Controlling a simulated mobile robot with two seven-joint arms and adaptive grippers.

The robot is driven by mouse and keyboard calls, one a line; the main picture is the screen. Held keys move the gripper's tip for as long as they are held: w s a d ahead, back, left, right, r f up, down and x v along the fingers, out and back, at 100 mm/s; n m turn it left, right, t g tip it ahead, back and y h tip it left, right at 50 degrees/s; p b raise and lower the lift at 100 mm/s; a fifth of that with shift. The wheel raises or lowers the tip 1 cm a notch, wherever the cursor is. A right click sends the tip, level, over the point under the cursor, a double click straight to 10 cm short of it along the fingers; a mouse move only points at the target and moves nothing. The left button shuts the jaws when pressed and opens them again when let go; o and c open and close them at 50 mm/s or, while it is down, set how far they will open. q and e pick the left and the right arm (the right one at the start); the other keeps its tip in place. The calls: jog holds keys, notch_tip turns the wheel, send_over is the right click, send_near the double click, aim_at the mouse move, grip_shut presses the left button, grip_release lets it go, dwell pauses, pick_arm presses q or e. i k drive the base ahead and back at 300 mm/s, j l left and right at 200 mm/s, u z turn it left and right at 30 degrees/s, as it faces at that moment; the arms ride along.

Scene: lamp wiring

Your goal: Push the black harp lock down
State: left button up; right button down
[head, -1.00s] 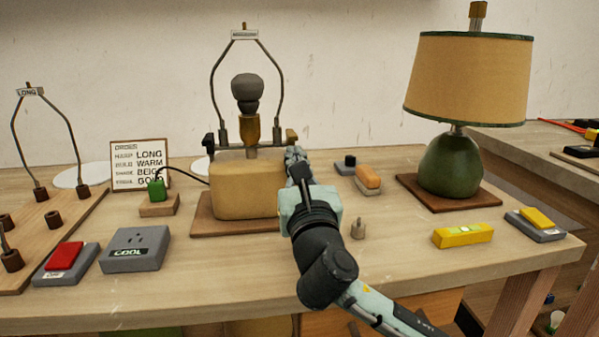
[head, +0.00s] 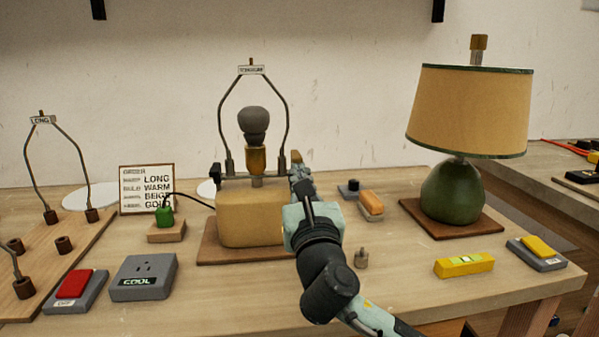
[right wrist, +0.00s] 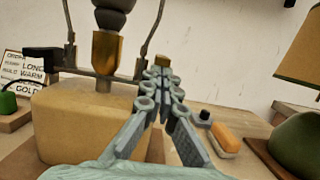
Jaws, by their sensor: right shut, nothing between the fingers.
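The black harp lock (head: 216,173) is at the left end of the crossbar on the tan lamp base (head: 240,222). It also shows in the right wrist view (right wrist: 42,60). A brass-coloured lock (head: 297,157) is at the bar's right end. The harp (head: 222,112) stands upright around a dark bulb (head: 254,122) in a brass socket (head: 256,160). My right gripper (head: 297,169) is shut and empty, its tips close to the brass lock; contact cannot be told. It is on the opposite side of the lamp from the black lock. My left gripper is not in view.
A green plug (head: 164,215) on a wooden block has a cord to the lamp base. An order card (head: 147,190) stands behind it. A finished lamp (head: 455,190) is at right. A yellow level (head: 464,265) and an orange-topped object (head: 371,203) lie on the table.

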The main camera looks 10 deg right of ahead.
aim_at(215, 171)
jog(key=k+j, duration=0.2)
jog(key=k, duration=0.75)
